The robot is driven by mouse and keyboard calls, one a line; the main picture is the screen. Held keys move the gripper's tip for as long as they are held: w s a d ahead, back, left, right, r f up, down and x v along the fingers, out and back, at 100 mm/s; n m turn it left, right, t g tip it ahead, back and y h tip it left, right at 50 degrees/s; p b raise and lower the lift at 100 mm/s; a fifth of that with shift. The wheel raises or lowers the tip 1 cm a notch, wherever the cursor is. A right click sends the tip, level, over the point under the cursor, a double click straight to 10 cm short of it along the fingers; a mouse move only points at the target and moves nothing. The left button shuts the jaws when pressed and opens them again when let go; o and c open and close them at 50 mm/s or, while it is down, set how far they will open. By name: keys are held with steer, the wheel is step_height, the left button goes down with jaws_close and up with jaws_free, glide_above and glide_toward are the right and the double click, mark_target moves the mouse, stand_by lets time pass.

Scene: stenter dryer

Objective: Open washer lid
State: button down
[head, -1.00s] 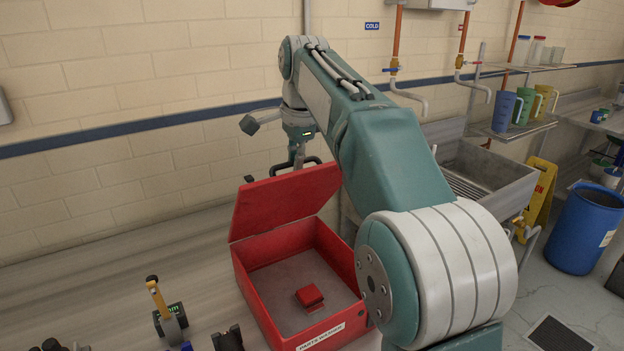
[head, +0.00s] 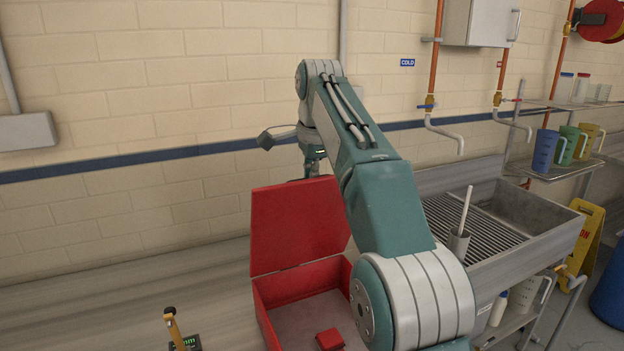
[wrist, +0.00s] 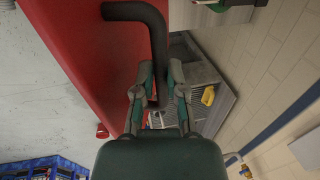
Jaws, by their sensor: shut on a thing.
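The washer is a red box (head: 262,318) at the lower middle of the head view, with its front cut off. Its red lid (head: 295,225) stands raised at the back, its inner face towards me. The box's inside shows, with a small red block (head: 330,338) on the floor. My gripper (head: 318,170) is behind the lid's top edge, its fingers mostly hidden there. In the wrist view my gripper (wrist: 157,88) is shut on the lid's bent black handle (wrist: 135,12). The lid's red outer face (wrist: 75,35) fills the left of that view.
A metal sink (head: 545,240) stands right of my arm, with copper pipes and taps above it. Coloured jugs (head: 546,150) sit on a shelf further right. A yellow sign (head: 588,235) stands beside the sink. The brick wall is close behind the lid.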

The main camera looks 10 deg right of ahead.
steer(key=shift+w+f, duration=0.1)
steer(key=shift+f, duration=0.15)
steer(key=c, duration=0.7)
jaws_free()
steer(key=shift+w, duration=0.1)
steer(key=shift+r, duration=0.15)
